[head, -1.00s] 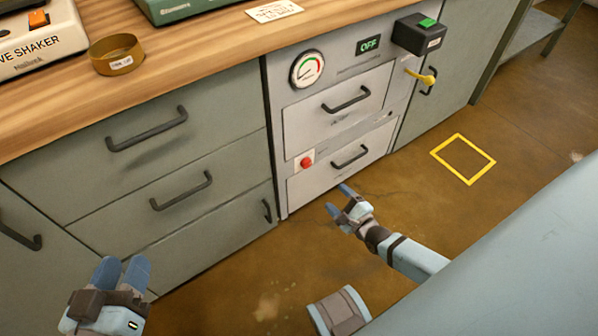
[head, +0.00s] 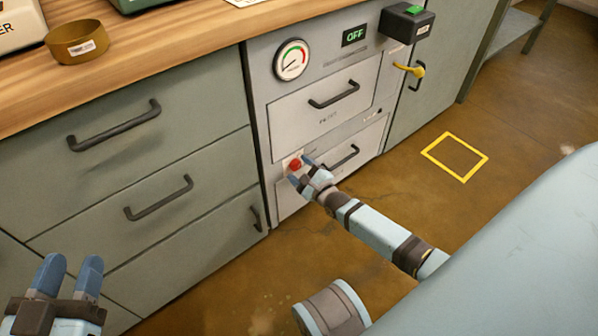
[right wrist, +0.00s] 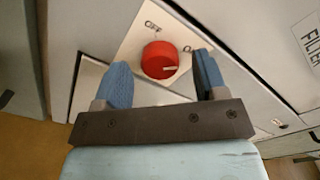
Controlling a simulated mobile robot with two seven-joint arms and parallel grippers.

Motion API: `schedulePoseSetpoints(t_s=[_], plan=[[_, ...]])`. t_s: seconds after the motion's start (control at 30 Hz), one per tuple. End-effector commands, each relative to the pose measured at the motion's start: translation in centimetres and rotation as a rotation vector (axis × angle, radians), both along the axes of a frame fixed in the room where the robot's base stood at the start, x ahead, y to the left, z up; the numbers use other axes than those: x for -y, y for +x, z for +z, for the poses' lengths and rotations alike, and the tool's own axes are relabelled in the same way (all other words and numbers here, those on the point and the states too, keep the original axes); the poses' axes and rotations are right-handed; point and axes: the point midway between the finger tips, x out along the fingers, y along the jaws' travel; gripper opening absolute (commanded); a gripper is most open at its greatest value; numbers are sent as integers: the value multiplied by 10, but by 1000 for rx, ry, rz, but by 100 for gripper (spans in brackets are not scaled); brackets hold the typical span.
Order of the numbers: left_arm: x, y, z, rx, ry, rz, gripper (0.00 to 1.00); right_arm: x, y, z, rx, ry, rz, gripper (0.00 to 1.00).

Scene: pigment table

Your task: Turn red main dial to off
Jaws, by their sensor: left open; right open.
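The red dial (head: 295,165) is on the lower left of the grey cabinet front. In the right wrist view, the red dial (right wrist: 158,59) sits on a pale plate, with "OFF" printed above it and a partly hidden label starting with "O" to its right. Its white mark points right, not at "OFF". My right gripper (head: 301,171) is open at the dial. In the right wrist view its blue fingers stand on either side of the dial, with visible gaps. My left gripper (head: 70,268) is open and empty at the lower left.
A gauge (head: 292,60), a green "OFF" display (head: 355,36) and a yellow lever (head: 408,70) are higher on the cabinet. Drawer handles (head: 340,157) stick out nearby. A yellow square (head: 455,157) marks clear floor at right.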

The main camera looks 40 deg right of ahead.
Motion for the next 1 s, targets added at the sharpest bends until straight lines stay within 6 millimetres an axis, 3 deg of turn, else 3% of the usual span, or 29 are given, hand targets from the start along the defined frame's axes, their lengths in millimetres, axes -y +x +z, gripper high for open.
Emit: schedulePoseSetpoints(t_s=[0.4,0.6,1.0], plan=[[-1,1,1,22,12,1,43,-1,8,0,-1,0,0,63],[-1,1,1,22,11,1,43,-1,8,0,-1,0,0,17],[0,0,8,9,-2,-3,43,0,8,2,4,-58,-1,16]])
